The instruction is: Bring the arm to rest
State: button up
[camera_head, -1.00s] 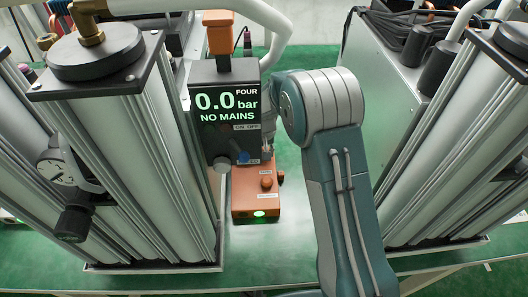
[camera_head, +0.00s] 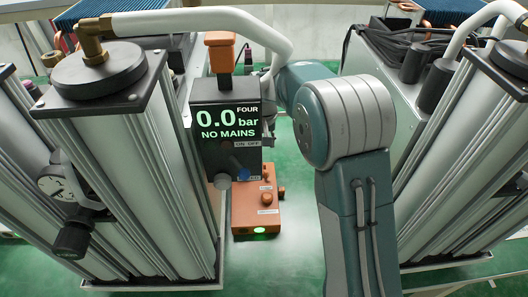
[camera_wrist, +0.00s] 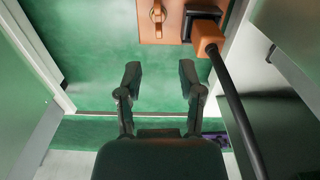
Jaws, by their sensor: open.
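My arm rises at the right of centre in the head view and bends behind the black display box. My gripper (camera_wrist: 160,82) shows in the wrist view with its two dark fingers spread apart and nothing between them. Beyond the fingertips is an orange panel (camera_wrist: 147,28) with a small lever on it and a black plug socket. The gripper is apart from the panel. In the head view the gripper's fingers are hidden behind the display box and the arm.
The display box (camera_head: 226,150) reads 0.0 bar, NO MAINS. An orange box (camera_head: 256,212) with a lit green light sits below it. Metal columns (camera_head: 130,170) stand left, more (camera_head: 465,160) right. A black cable (camera_wrist: 235,100) hangs from an orange plug (camera_wrist: 207,37) beside my gripper.

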jog(key=shift+r, duration=0.15)
dwell(0.3)
jog(key=s+d+r+t, duration=0.1)
jog(key=s+d+r, duration=0.3)
jog(key=s+r, duration=0.3)
jog(key=s+d+r+t, duration=0.2)
jog(key=s+d+r, duration=0.2)
jog(key=s+r, duration=0.35)
jog(key=s+d+t, duration=0.1)
jog(key=s+d, duration=0.1)
jog(key=s, duration=0.6)
jog(key=s+d+t, duration=0.1)
jog(key=s, duration=0.8)
jog(key=shift+d+r+m+t, duration=0.3)
jog(key=shift+d+m, duration=0.1)
